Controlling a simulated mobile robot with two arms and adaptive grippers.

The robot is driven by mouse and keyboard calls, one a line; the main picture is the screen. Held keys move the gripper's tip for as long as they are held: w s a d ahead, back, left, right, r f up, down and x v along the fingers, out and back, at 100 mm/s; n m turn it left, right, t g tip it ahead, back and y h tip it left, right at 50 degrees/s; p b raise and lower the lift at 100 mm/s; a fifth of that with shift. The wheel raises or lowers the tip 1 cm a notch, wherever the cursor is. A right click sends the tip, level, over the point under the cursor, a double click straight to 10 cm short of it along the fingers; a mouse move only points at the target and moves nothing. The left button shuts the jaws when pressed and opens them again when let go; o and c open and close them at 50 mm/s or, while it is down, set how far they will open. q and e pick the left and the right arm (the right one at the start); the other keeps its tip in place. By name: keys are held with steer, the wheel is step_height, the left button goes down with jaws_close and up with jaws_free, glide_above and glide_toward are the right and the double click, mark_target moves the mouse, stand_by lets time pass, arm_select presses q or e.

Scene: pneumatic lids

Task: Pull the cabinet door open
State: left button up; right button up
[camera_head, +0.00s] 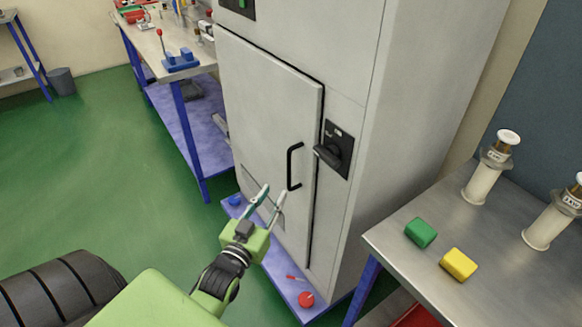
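The grey cabinet door (262,120) stands in the middle of the head view, with a dark line along its top and right edges. I cannot tell whether it is fully closed or slightly ajar. A black bar handle (291,167) is fixed upright near its right edge. A black rotary latch (333,152) sits on the cabinet frame right of the door, its lever pointing left to the door edge. My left gripper (274,191) is open and empty, its two fingers pointing up just below and left of the handle, apart from it. My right gripper is out of view.
A steel table (400,262) at right holds a green block (421,232), a yellow block (458,264) and two white cylinders (483,183). A workbench (150,62) stands left of the cabinet. A red round piece (306,299) lies on the low purple ledge (285,283).

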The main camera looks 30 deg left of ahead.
mark_target(288, 171)
arm_select(q)
steer(key=w, duration=0.4)
steer(key=w+a, duration=0.1)
steer(key=w, duration=0.2)
steer(key=w+a, duration=0.1)
steer(key=w, duration=0.3)
steer(key=shift+w+a+p, duration=0.1)
steer(key=shift+w+p, duration=0.2)
steer(key=shift+p, duration=0.1)
jaws_close()
